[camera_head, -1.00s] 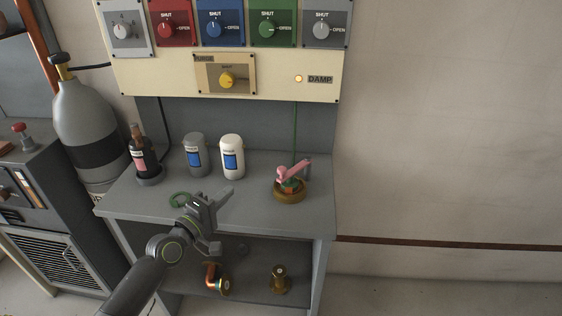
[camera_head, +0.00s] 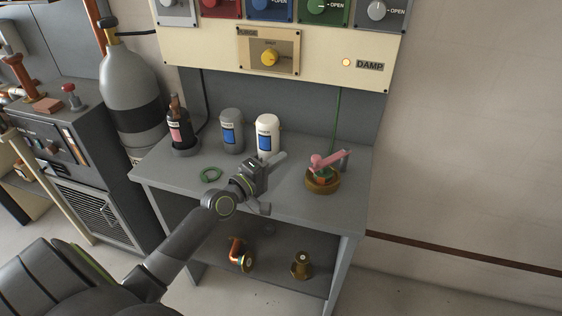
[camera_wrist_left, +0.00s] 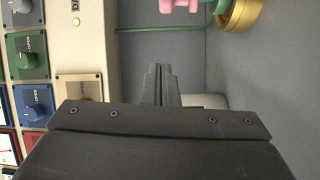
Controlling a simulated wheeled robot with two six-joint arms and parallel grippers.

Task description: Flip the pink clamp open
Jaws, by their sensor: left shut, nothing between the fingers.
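The pink clamp (camera_head: 328,160) sits on a round brass base (camera_head: 322,182) at the right of the grey bench top. Its pink arm lies low over the base, tilted slightly up toward the right. In the left wrist view part of the pink clamp (camera_wrist_left: 180,5) and the brass base (camera_wrist_left: 240,14) show at the top edge. My left gripper (camera_head: 277,159) is shut and empty above the bench, to the left of the clamp and apart from it. Its closed fingers (camera_wrist_left: 160,84) point forward in the wrist view. My right gripper is not in view.
A white bottle (camera_head: 267,134) stands behind my left gripper, with a grey bottle (camera_head: 231,131) and a dark bottle (camera_head: 178,126) further left. The knob panel (camera_head: 205,50) hangs above. Brass fittings sit on the lower shelf.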

